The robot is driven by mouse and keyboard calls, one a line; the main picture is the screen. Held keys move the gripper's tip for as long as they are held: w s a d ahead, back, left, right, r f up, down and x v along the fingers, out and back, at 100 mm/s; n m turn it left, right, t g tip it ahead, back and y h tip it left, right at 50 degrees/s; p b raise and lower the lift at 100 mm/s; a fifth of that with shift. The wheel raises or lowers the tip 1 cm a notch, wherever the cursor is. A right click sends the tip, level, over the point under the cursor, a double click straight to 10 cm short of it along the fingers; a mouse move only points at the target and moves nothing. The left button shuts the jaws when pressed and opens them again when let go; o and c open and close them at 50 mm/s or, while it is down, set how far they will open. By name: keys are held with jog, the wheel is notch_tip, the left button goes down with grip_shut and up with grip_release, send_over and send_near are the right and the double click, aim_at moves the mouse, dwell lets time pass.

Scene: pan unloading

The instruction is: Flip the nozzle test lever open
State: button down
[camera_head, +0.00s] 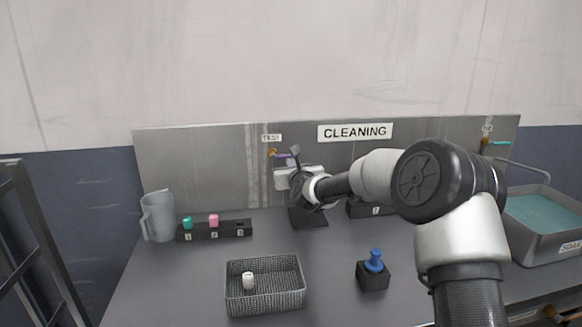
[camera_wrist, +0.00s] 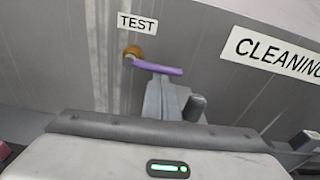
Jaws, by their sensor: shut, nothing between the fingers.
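The test lever is a purple bar (camera_head: 282,156) on a brass fitting (camera_head: 271,152) on the metal back panel, under the TEST label (camera_head: 271,138). In the wrist view the purple lever (camera_wrist: 158,67) points right from the brass fitting (camera_wrist: 133,53), nearly level with a slight downward tilt. My gripper (camera_head: 295,152) is shut and empty, just right of the lever. In the wrist view the closed fingers (camera_wrist: 167,92) overlap the lever's right end from below. I cannot tell whether they touch it.
A black stand (camera_head: 308,218) is below my gripper. A grey pitcher (camera_head: 159,218), a black rack (camera_head: 226,230) with green and pink pieces, a wire basket (camera_head: 265,308) holding a white piece, and a blue piece (camera_head: 375,262) in a black block are on the counter. A soak basin (camera_head: 553,250) is at right.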

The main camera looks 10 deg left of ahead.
jog(key=shift+r+n, duration=0.25)
jog(key=shift+n, duration=0.05)
jog(key=s+a+r+n+t+h+b, duration=0.1)
jog(key=a+r+n+b, duration=0.2)
jog(key=n, duration=1.1)
notch_tip(320, 180, up, 3)
jog(key=shift+a+r+n+t+b, duration=0.15)
jog(key=shift+n+t+b, duration=0.2)
jog(key=shift+b, duration=0.4)
jog(key=shift+a+h, duration=0.1)
jog(key=shift+h, duration=0.2)
